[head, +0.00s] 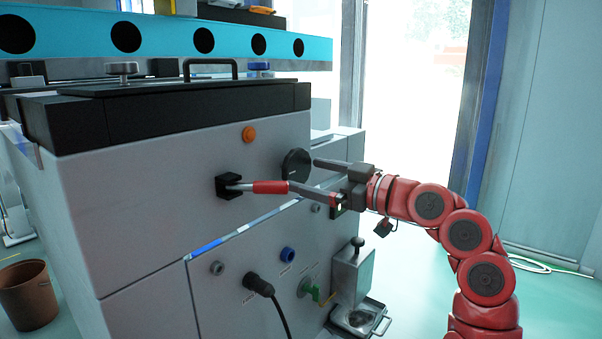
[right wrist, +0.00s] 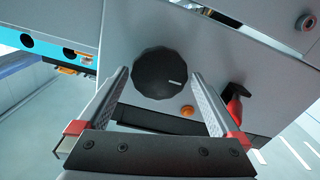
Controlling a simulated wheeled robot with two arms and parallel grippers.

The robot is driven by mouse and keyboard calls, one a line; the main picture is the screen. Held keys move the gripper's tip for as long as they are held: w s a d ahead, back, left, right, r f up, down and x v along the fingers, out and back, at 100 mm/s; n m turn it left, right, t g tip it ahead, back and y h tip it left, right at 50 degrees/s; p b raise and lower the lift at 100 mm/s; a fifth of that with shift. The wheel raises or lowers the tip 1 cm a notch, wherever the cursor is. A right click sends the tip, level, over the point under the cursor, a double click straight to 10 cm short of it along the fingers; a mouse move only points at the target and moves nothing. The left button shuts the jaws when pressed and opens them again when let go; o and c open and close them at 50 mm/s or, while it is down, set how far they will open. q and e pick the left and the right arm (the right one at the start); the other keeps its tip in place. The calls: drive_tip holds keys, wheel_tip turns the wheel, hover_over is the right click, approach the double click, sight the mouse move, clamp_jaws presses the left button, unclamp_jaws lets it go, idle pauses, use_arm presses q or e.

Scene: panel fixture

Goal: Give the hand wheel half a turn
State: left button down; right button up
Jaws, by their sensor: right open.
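The hand wheel is a black, many-sided knob (head: 297,164) on the grey front panel. In the right wrist view the wheel (right wrist: 158,73) faces me, with a small pale mark near its right edge. My right gripper (head: 304,175) is open, its fingers pointing at the panel. In the right wrist view the fingers of the gripper (right wrist: 163,90) lie left and right of the wheel, with a gap on each side. Nothing is between the jaws but the view of the wheel. Whether the fingertips reach the wheel's depth, I cannot tell. My left gripper is not in view.
A red-handled lever (head: 270,187) on a black mount is close to one right fingertip; the lever (right wrist: 235,103) also shows behind that finger. An orange button (head: 249,134) is above. Below are a plugged black cable (head: 258,285), a green valve handle (head: 312,292) and a metal dispenser (head: 352,274).

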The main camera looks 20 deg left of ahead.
drive_tip(key=v, duration=1.4)
drive_tip(key=shift+d, duration=0.1)
